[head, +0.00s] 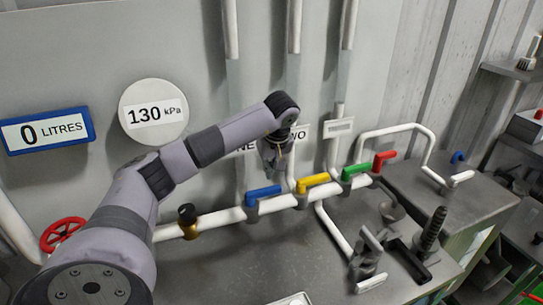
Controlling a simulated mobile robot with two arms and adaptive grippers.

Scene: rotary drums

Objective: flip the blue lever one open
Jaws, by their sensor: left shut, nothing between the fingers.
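The blue lever (263,191) sits on a white pipe (226,216) along the back of the grey bench. Its handle lies roughly in line with the pipe, tilted slightly up to the right. My left arm reaches in from the left, and my left gripper (277,169) hangs pointing down just above and to the right of the blue lever. The gripper is shut and empty, and appears apart from the lever. It partly hides the wall labels behind it, where "NE" and "WO" show. My right gripper is not in view.
A yellow lever (313,182), a green lever (357,171) and a red lever (384,160) follow along the pipe to the right. A brass valve with a black knob (187,219) stands left. A red handwheel (63,234) is at far left. The front bench top is mostly clear.

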